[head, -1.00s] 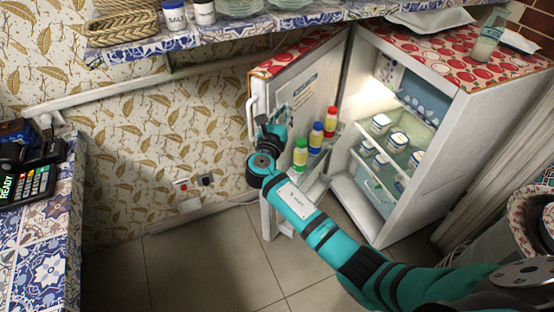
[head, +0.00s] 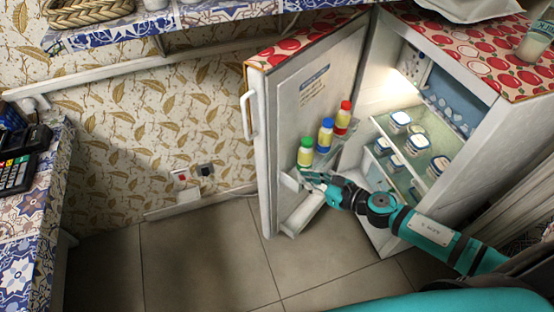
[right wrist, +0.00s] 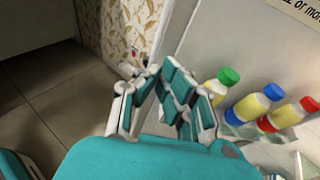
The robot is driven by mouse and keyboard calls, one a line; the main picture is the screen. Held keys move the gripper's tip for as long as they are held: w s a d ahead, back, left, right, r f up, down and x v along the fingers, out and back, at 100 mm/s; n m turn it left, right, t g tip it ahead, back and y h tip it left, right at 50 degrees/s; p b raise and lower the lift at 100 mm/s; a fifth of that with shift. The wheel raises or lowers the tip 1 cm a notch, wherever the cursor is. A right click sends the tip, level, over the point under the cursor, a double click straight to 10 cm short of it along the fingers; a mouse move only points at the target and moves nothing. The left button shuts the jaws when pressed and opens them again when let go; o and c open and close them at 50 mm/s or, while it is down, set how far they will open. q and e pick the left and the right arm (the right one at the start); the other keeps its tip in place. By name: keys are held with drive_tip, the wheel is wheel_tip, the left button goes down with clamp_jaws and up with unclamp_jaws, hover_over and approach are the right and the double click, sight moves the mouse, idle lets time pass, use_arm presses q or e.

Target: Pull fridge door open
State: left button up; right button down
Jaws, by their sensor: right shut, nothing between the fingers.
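The white fridge (head: 470,125) stands at the right with its door (head: 305,110) swung well open, so the lit inside and the door's inner face show. The door handle (head: 247,115) is on the door's left edge. My right gripper (head: 305,178) is at the inner side of the door, just below the bottles and well below the handle. Its fingers are shut and empty. Whether it touches the door I cannot tell. In the right wrist view its fingers (right wrist: 162,78) reach toward the door's edge, left of the bottles. My left gripper is out of view.
Red, blue and green capped bottles (head: 326,135) stand on the door shelf. Several jars (head: 415,140) sit on the fridge shelves. A tiled counter (head: 30,220) is at the left and a tiled shelf (head: 200,18) above. Floor (head: 190,265) before the door is clear.

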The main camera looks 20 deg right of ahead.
approach(268, 159)
drive_tip(key=f, duration=0.2)
drive_tip(key=w+a, duration=0.1)
drive_tip(key=w+p, duration=0.1)
drive_tip(key=w, duration=0.1)
drive_tip(key=w+a, duration=0.1)
drive_tip(key=shift+w+a, duration=0.2)
drive_tip(key=shift+a, duration=0.15)
drive_tip(key=shift+w+a+f, duration=0.1)
drive_tip(key=shift+w+a, duration=0.25)
drive_tip(key=shift+w, duration=0.2)
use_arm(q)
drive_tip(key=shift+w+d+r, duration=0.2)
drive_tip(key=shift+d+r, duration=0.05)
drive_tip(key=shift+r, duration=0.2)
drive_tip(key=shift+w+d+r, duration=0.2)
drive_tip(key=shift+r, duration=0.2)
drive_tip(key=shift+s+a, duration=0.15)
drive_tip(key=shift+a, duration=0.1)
